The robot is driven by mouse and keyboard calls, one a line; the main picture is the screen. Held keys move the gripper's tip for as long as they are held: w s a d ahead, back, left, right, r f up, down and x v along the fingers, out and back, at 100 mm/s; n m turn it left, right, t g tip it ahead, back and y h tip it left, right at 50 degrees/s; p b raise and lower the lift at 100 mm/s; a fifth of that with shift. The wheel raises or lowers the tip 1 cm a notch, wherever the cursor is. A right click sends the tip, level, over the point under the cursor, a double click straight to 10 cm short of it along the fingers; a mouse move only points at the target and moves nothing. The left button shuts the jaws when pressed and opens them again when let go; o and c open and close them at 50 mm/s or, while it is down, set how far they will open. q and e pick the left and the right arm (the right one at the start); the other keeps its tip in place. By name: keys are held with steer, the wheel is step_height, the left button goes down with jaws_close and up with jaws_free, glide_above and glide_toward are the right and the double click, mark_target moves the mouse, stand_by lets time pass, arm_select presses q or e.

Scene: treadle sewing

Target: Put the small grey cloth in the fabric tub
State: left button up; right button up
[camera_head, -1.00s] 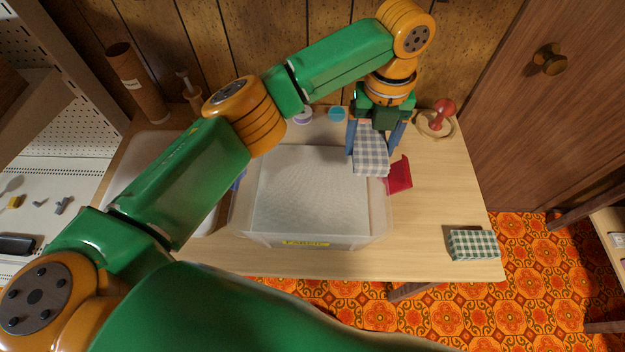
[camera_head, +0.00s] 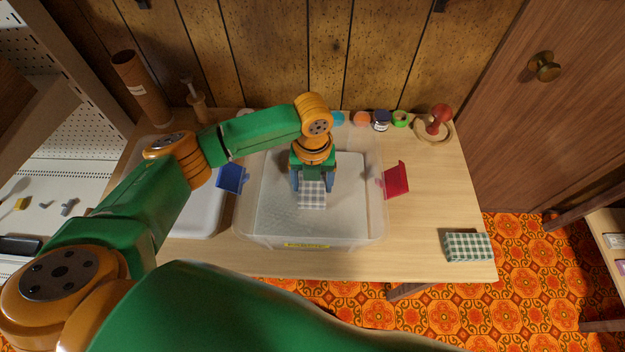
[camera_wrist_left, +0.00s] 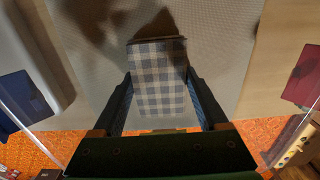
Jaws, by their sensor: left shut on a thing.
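The small grey cloth (camera_head: 312,195) is a folded grey-and-white checked piece. My left gripper (camera_head: 313,183) is shut on it and holds it over the inside of the fabric tub. In the left wrist view the cloth (camera_wrist_left: 158,80) sits between the two fingers. The fabric tub (camera_head: 262,238) is a clear box with a blue latch (camera_head: 232,178) on the left, a red latch (camera_head: 395,180) on the right and a yellow label in front. How far the cloth is above the tub floor is hard to tell. My right gripper is not in view.
A green checked cloth (camera_head: 468,246) lies at the table's front right corner. Several small jars, one dark (camera_head: 381,121), and a red-knobbed wooden ring (camera_head: 437,124) stand along the back. A white tray (camera_head: 196,215) is left of the tub. The table right of the tub is mostly clear.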

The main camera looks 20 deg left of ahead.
mark_target(313, 183)
arm_select(q)
steer(key=o, duration=1.2)
steer(key=shift+o, duration=0.2)
steer(key=shift+r, duration=0.2)
step_height(313, 183, up, 12)
steer(key=shift+b, duration=0.3)
